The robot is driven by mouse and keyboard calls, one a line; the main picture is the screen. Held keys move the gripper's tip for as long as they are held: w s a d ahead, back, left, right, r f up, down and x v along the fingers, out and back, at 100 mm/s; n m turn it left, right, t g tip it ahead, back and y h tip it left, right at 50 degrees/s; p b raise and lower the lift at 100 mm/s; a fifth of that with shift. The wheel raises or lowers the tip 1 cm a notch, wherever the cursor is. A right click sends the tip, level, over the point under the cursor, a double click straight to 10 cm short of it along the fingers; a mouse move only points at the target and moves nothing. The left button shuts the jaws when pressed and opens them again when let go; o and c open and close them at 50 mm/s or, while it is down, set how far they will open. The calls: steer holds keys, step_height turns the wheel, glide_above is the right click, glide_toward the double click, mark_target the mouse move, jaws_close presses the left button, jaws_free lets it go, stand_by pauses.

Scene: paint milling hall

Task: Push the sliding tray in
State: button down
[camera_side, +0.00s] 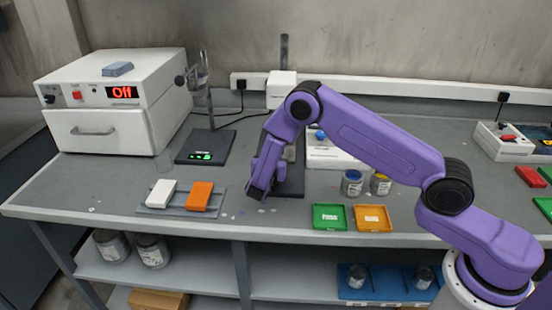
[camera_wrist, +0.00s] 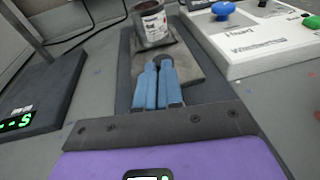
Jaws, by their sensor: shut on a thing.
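The sliding tray (camera_wrist: 187,72) is a flat grey plate on a dark stand base (camera_wrist: 124,68) in the wrist view. A grey can (camera_wrist: 152,24) with a printed label stands upright on its far part. My gripper (camera_wrist: 158,66) has its blue fingers close together over the tray's near part, with only a narrow gap between them. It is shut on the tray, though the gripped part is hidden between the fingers. In the side view my gripper (camera_side: 257,190) points down at the front of the dark stand base (camera_side: 291,187), and my arm hides most of the tray.
A white box (camera_wrist: 255,38) with a blue knob is close on the right. A scale (camera_side: 204,146) with a green display is on the left. Green (camera_side: 329,217) and orange (camera_side: 372,218) trays lie at the bench front. A rack (camera_side: 180,197) holds white and orange blocks.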

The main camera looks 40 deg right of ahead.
steer(key=shift+w+d, duration=0.1)
steer(key=shift+d, duration=0.4)
steer(key=v, duration=1.4)
steer(key=shift+a, duration=0.5)
steer(key=s+d+r+m+g+y, duration=0.2)
steer(key=s+r+m+g+y, duration=0.1)
steer(key=s, duration=0.8)
steer(key=s+d+r+m+g+y, duration=0.2)
steer(key=s+r+m+g+y, duration=0.1)
steer(key=s, duration=0.9)
steer(key=s+d+r+m+g+y, duration=0.2)
steer(key=s+m+y, duration=0.4)
steer(key=s, duration=0.6)
step_height(320, 180, up, 2)
steer(key=shift+s+d+r+m+g+y, duration=0.15)
steer(key=shift+d+r+m+g+y, duration=0.2)
steer(key=shift+g+y, duration=0.3)
steer(key=shift+f, duration=0.1)
